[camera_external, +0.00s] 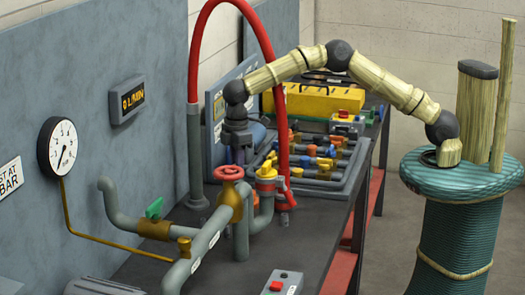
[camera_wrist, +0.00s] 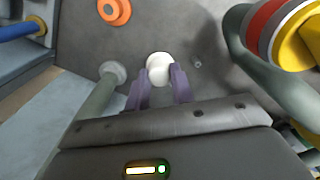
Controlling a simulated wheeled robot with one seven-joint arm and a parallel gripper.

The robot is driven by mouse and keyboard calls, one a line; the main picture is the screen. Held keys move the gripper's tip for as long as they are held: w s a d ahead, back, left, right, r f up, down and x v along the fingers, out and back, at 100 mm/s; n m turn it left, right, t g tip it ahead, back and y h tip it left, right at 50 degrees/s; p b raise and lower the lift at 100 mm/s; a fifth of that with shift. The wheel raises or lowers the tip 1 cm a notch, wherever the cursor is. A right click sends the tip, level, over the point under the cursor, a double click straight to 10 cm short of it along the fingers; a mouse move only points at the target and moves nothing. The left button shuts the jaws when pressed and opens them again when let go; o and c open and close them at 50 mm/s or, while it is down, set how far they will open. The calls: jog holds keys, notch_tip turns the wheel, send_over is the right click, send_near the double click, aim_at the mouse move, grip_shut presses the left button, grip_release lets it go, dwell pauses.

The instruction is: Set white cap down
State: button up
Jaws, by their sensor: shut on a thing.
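The white cap (camera_wrist: 159,62) is small and round and sits between the tips of the two purple fingers in the wrist view. My gripper (camera_wrist: 161,82) is shut on it. In the outside view my gripper (camera_external: 238,156) points down over the dark bench (camera_external: 143,262), behind the red valve wheel and near the wall panel. The cap is hidden there. Whether the cap touches the bench top or hangs just above it, I cannot tell.
A grey pipe with a flange (camera_wrist: 113,71) stands close left of the fingers. An orange ring (camera_wrist: 114,11) lies beyond. A pipe with a yellow and red end (camera_wrist: 290,30) is at the right. The red hose (camera_external: 281,120) arches beside my arm. A tray (camera_external: 325,185) of fittings lies rightward.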

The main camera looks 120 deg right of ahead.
notch_tip(320, 180, down, 5)
jog(key=shift+s+r, duration=0.1)
dwell(0.3)
notch_tip(320, 180, down, 6)
jog(key=shift+f+p, duration=0.2)
jog(key=shift+p, duration=0.3)
jog(key=shift+f+p, duration=0.35)
jog(key=shift+f, duration=1.5)
jog(key=shift+f, duration=0.15)
jog(key=o, duration=0.9)
jog(key=shift+o, duration=0.2)
